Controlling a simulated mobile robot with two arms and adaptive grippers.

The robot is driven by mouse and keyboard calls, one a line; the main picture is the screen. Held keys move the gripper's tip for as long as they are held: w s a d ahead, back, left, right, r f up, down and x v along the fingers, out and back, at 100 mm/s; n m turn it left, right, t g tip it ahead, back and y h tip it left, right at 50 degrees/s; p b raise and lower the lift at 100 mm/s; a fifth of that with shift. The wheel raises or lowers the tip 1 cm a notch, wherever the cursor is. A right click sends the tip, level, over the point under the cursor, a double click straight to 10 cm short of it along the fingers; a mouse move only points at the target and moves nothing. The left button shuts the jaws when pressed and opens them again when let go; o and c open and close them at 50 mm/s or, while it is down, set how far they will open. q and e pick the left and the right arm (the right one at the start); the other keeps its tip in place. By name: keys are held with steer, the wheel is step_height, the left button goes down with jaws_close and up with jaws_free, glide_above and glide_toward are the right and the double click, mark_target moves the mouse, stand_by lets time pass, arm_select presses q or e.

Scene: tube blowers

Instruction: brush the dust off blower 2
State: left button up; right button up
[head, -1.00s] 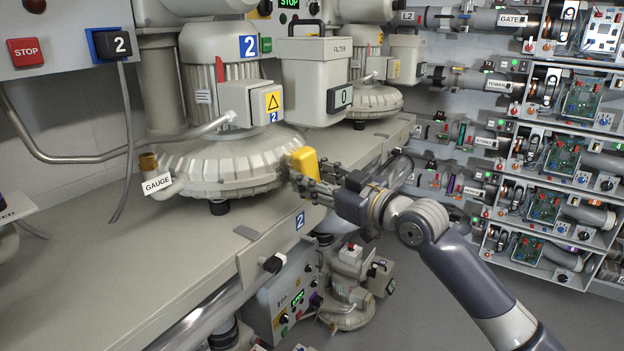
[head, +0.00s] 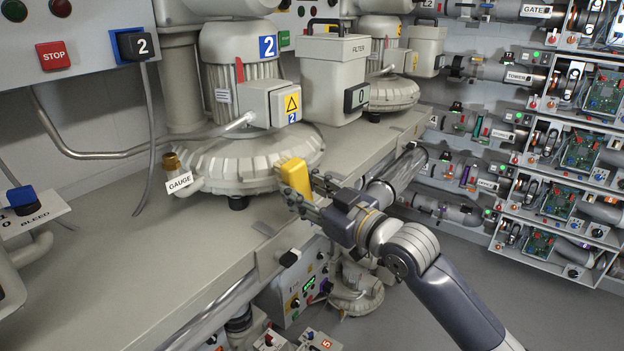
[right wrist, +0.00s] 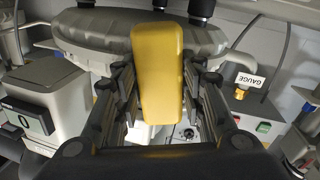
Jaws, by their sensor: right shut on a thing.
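Blower 2 (head: 238,160) stands on the grey bench, with a ribbed motor on top, a blue 2 sign and a yellow warning plate. Its wide ribbed casing also shows in the right wrist view (right wrist: 85,32). My right gripper (head: 298,190) is shut on a yellow block-shaped thing (head: 295,173), likely the brush's handle, at the front right of the casing. The yellow handle (right wrist: 157,75) stands between the fingers in the right wrist view. Any bristles are hidden, and I cannot tell whether it touches the casing. No dust can be made out. My left gripper is not in view.
A filter box (head: 333,75) stands right of the blower. A brass fitting with a GAUGE tag (head: 179,182) sticks out at its left. A blue switch (head: 22,198) is at far left. The bench front (head: 130,270) is clear. Shelves with circuit boards (head: 580,150) stand at right.

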steer(key=shift+s+a+r, duration=0.1)
steer(key=shift+s+a, duration=0.05)
steer(key=shift+a, duration=0.05)
steer(key=shift+d+r+p, duration=0.1)
steer(key=shift+r+p, duration=0.55)
steer(key=shift+p, duration=0.1)
steer(key=shift+w+d, duration=0.3)
steer(key=shift+w, duration=0.05)
steer(key=w+d+b, duration=0.2)
steer(key=w+d, duration=0.2)
steer(key=shift+w+d+f+b, duration=0.1)
steer(key=shift+w+d+b, duration=0.2)
steer(key=shift+d, duration=0.1)
steer(key=shift+s+a+p, duration=1.45)
steer(key=shift+a+p, duration=0.05)
steer(key=shift+p, duration=0.1)
steer(key=shift+s+a+p, duration=0.55)
steer(key=shift+a+p, duration=0.1)
steer(key=shift+p, duration=0.05)
steer(key=shift+s+a+p, duration=0.3)
steer(key=shift+s+a, duration=0.3)
